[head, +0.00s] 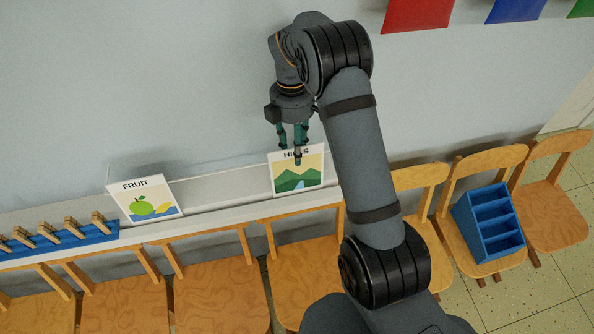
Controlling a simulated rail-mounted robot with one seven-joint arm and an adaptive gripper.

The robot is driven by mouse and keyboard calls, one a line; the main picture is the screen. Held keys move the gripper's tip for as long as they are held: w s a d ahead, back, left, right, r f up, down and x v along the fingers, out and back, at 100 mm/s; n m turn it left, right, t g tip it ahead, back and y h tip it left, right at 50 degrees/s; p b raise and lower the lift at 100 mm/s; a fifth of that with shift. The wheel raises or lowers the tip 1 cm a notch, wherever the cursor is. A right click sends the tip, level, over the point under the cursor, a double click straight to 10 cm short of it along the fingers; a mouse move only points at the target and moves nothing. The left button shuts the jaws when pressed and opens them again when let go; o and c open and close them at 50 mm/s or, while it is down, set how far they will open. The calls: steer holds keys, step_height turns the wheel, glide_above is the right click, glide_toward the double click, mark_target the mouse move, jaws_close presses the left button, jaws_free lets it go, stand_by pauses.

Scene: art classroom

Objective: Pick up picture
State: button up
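Two picture cards stand on the white ledge. The "HILLS" picture (298,182), with green hills and blue water, leans upright near the middle. The "FRUIT" picture (144,202), with a green apple and a yellow fruit, stands to the left. My gripper (290,154) points down at the top edge of the "HILLS" picture, with its teal fingers apart. One fingertip overlaps the front of the card and hides part of its title. The other ends at the top edge; whether it is behind the card or touching it is unclear.
The white ledge (220,190) runs along the wall. A blue rack with wooden pegs (60,240) is at left. Several wooden chairs (215,290) line the front. A blue compartment organizer (490,225) sits on a right-hand chair. The ledge is clear between the cards.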

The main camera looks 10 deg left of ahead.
steer(key=shift+d, duration=0.2)
steer(key=shift+a, duration=0.2)
steer(key=shift+c, duration=0.4)
steer(key=shift+d, duration=0.1)
jaws_close()
